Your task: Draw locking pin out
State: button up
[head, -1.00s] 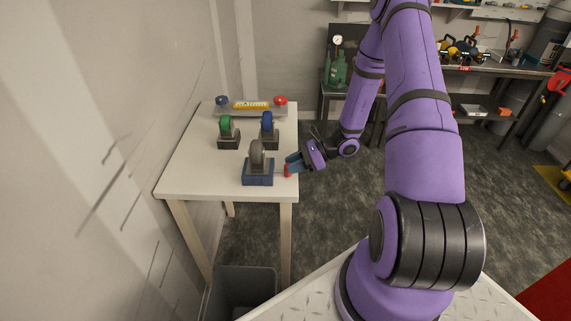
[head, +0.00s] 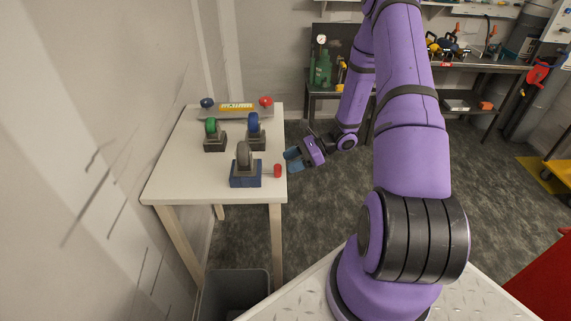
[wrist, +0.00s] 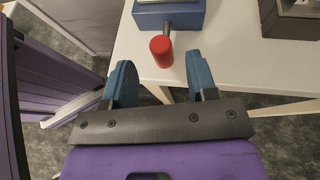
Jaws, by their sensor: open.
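The locking pin (head: 277,170) has a red cylindrical head and sticks out of the right side of a blue base block (head: 244,181) with a grey rounded part on top. In the wrist view the red pin head (wrist: 161,51) sits on a short grey shaft that runs to the blue block (wrist: 172,14). My gripper (head: 292,160) is open and empty, off the table's right edge, to the right of the pin. In the wrist view its two blue fingers (wrist: 161,80) are apart, with the pin head just beyond and between their tips, not held.
A white table (head: 180,183) carries a green-topped block (head: 213,138) and a blue-topped block (head: 255,135) behind. A rack with a yellow label (head: 237,107) stands at the back. A grey bin (head: 235,292) is below. Floor right of the table is clear.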

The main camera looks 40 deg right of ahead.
jog(key=v, duration=0.8)
jog(key=shift+d+r, duration=0.1)
jog(key=s+a+r+n+g+h, duration=0.25)
jog(key=a+r+n, duration=0.35)
jog(key=r, duration=0.5)
jog(key=s+a+r+n+g+h, duration=0.1)
jog(key=a+r+n+g+h, duration=0.2)
jog(key=a+r+n, duration=0.65)
jog(key=s+a+r+n+t+h, duration=0.2)
jog(key=s+r+n+h, duration=0.1)
jog(key=s+r, duration=0.5)
jog(key=s+a+r+n+t+h, duration=0.2)
jog(key=s+r+n+t+h, duration=0.1)
jog(key=s+r, duration=0.6)
jog(key=shift+a+n+h, duration=0.25)
jog(key=shift+n+h, duration=0.3)
jog(key=shift+s+f, duration=0.1)
jog(key=shift+s, duration=0.05)
